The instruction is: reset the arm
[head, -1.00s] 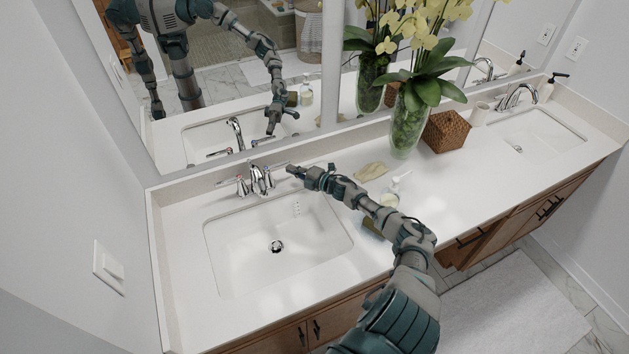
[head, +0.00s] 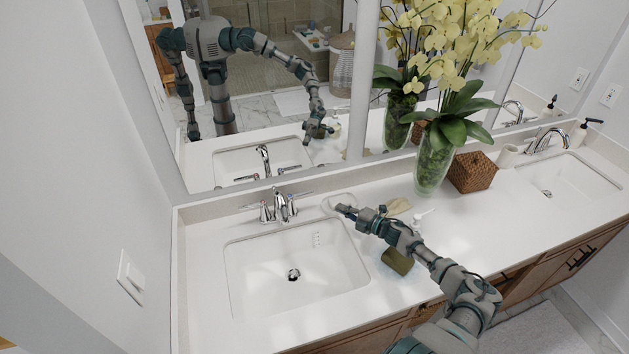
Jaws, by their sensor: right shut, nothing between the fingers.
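My right gripper (head: 345,210) is shut and empty. Its arm comes in from the lower right, and its fingers point left over the counter behind the right rear corner of the near sink (head: 310,263). The chrome faucet (head: 284,206), with a lever on each side, stands behind that sink. The fingertips are to the right of the faucet's right lever, with a gap between them. My left gripper is not directly in view; the mirror (head: 270,90) reflects my body and both arms, too small to judge its fingers.
An olive-green block (head: 398,262) sits right of the sink, close to my forearm. A soap pump (head: 421,219) and a leaf-shaped dish (head: 398,206) are partly behind the arm. A flower vase (head: 433,167) and woven basket (head: 473,171) stand farther right. The counter's front left is clear.

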